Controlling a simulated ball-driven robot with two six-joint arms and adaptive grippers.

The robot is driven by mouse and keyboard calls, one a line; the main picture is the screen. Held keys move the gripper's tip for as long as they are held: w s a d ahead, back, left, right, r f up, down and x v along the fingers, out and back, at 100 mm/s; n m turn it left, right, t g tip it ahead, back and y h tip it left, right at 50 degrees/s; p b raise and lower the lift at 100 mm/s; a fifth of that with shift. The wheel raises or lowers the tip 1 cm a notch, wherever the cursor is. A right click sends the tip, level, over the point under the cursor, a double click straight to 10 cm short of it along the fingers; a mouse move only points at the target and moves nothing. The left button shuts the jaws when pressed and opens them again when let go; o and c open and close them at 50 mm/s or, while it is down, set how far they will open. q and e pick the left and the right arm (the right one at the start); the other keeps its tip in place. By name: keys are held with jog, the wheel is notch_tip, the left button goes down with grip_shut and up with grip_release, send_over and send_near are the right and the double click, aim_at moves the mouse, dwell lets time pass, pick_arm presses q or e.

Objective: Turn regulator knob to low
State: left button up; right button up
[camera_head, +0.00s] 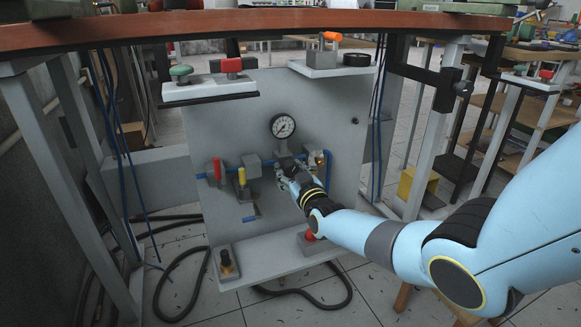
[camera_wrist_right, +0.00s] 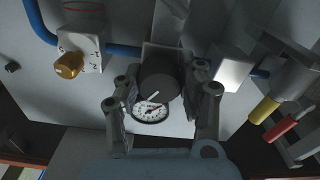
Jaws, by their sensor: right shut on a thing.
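The regulator's dark round knob (camera_wrist_right: 159,86) is in the middle of the right wrist view, with a white pointer mark on its face. My right gripper (camera_wrist_right: 163,82) is shut on this knob, one finger on each side. In the head view my right gripper (camera_head: 286,176) is at the panel, just below the round white pressure gauge (camera_head: 283,126), and hides most of the knob. The gauge also shows below the knob in the right wrist view (camera_wrist_right: 150,112). My left gripper is not in view.
A brass-coloured knob (camera_wrist_right: 69,65) on a white plate sits beside the regulator. Red (camera_head: 217,170) and yellow (camera_head: 242,177) valve handles are on the blue pipe left of it. The grey panel (camera_head: 345,185) stands under a brown tabletop (camera_head: 250,27). Black hoses lie on the floor.

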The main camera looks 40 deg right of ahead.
jog(key=n, duration=0.3)
jog(key=shift+s+f+n+p, duration=0.1)
jog(key=shift+n+p, duration=0.2)
jog(key=shift+p, duration=0.05)
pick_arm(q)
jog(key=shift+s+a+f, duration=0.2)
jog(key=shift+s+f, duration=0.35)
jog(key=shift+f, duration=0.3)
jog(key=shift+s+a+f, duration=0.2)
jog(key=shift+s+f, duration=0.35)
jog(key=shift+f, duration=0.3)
pick_arm(e)
jog(key=shift+n, duration=1.4)
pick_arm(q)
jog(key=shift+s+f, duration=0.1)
pick_arm(e)
jog(key=o, duration=1.2)
jog(key=shift+c, duration=0.2)
jog(key=v, duration=1.2)
